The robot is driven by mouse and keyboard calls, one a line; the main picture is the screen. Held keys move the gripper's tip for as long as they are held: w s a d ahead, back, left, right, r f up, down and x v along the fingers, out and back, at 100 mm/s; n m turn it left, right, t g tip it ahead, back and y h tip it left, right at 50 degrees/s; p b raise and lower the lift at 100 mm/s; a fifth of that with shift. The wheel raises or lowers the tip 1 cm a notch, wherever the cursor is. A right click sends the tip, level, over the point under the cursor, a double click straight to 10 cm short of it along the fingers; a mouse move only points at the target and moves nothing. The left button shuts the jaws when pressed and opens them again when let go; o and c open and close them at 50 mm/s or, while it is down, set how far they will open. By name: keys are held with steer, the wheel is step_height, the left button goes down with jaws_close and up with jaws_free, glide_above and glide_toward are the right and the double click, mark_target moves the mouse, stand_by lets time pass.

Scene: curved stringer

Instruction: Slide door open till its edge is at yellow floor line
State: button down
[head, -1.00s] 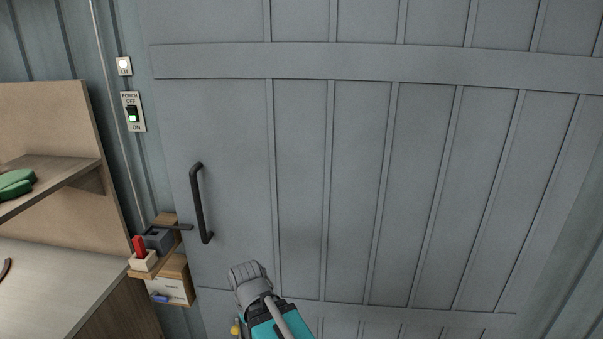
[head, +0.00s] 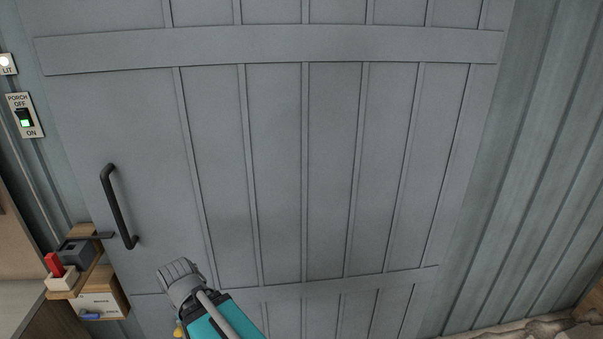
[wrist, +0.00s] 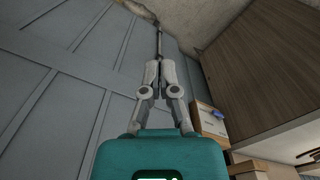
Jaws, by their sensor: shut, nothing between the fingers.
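The large grey panelled door (head: 280,150) fills most of the head view. Its left edge lies near the shelf and its right edge meets corrugated wall. A black vertical handle (head: 118,207) is on its left part, with nothing holding it. In the wrist view the door (wrist: 60,80) fills the left side. My gripper (wrist: 159,62) points away from the wrist camera, its fingers together and empty, with the door behind and to its left. In the head view my arm is low, to the right of and below the handle. No yellow floor line shows.
A small wall shelf (head: 92,270) left of the door holds a grey box (head: 78,252) with a dark bar reaching to the door's edge. A porch switch (head: 25,116) is above. Corrugated wall (head: 540,150) lies right. The wrist view shows a wooden cabinet (wrist: 255,70) at right.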

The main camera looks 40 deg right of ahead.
stand_by(0.4)
steer(key=c, duration=0.5)
jaws_free()
steer(key=shift+w+d+r+h, duration=0.1)
steer(key=shift+w+h, duration=0.2)
steer(key=shift+w, duration=0.1)
steer(key=w+a+r+m+t+h+p, duration=0.25)
steer(key=w+r+m+t+h, duration=0.45)
steer(key=w, duration=0.7)
steer(key=w+a+r+t+h, duration=0.1)
steer(key=w+a+r+h, duration=0.1)
steer(key=a+r, duration=0.2)
steer(key=w+a+r+m+t+h+p, duration=0.1)
steer(key=w+a+r+t, duration=0.1)
steer(key=r, duration=0.4)
steer(key=w+a+r+m+t+h+p, duration=0.1)
steer(key=w+a+r+t+h, duration=0.1)
steer(key=w+a+r, duration=0.2)
steer(key=shift+w+a+r+h, duration=0.2)
steer(key=shift+a+r+h, duration=0.1)
steer(key=shift+a+r, duration=0.7)
steer(key=shift+w+d, duration=0.1)
steer(key=shift+w, duration=0.05)
